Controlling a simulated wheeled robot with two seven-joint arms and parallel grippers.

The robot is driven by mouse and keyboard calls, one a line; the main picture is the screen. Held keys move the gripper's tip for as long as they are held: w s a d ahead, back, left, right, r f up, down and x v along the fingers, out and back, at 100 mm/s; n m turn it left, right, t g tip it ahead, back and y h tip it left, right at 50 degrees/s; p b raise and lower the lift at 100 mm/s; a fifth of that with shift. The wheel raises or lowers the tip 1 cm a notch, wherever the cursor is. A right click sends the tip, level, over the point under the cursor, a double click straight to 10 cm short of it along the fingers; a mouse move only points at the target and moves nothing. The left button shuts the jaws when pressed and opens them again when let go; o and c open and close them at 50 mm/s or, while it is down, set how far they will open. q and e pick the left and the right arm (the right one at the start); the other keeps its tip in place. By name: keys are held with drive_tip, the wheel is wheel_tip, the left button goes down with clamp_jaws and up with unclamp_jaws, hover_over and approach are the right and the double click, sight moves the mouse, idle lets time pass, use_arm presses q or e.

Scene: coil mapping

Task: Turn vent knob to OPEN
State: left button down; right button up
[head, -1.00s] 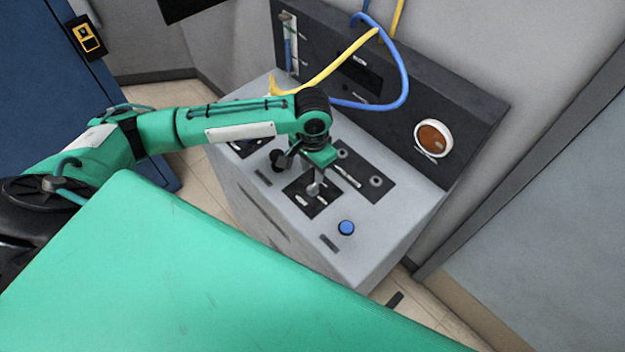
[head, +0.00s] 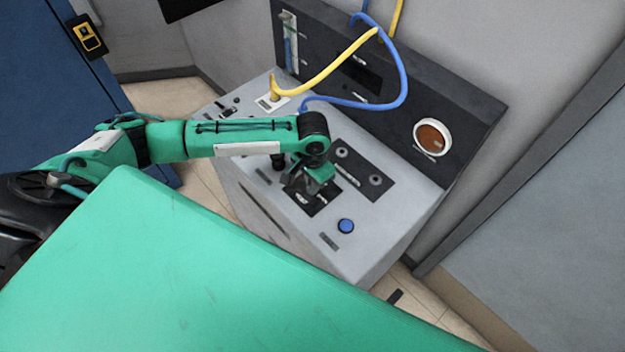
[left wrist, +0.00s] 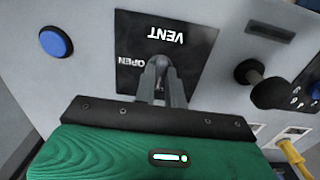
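The black vent plate (head: 322,204) is on the grey console's sloping top. In the left wrist view the plate (left wrist: 200,65) shows upside down, with the words VENT and OPEN. My left gripper (head: 304,188) is down over the plate. In the left wrist view its two grey fingers (left wrist: 160,78) are close together on either side of the small grey vent knob (left wrist: 157,64), just right of the word OPEN. The fingers look shut on it, and they cover most of it. In the head view the gripper hides the knob. My right gripper is in neither view.
A blue button (head: 346,226) and a black knob (head: 278,161) flank the plate. A dark panel with two round sockets (head: 360,170) lies behind it. Yellow (head: 335,70) and blue (head: 405,75) hoses loop above the console. A round gauge (head: 432,138) is on the back panel.

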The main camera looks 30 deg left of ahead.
use_arm(q)
drive_tip(key=shift+r+m+p, duration=0.25)
drive_tip(key=shift+m+p, duration=0.65)
drive_tip(key=shift+p, duration=0.15)
drive_tip(key=shift+m+p, duration=0.7)
drive_tip(key=shift+p, duration=0.05)
drive_tip(key=m+p, duration=0.3)
drive_tip(key=m, duration=0.1)
drive_tip(key=shift+m, duration=0.3)
drive_tip(key=m+p, duration=0.2)
drive_tip(key=m, duration=0.2)
drive_tip(key=shift+f+m, duration=0.1)
drive_tip(key=shift+m, duration=0.2)
drive_tip(key=m+p, duration=0.1)
drive_tip(key=m, duration=0.4)
drive_tip(key=shift+f, duration=0.1)
drive_tip(key=shift+m, duration=0.4)
drive_tip(key=c, duration=1.5)
unclamp_jaws()
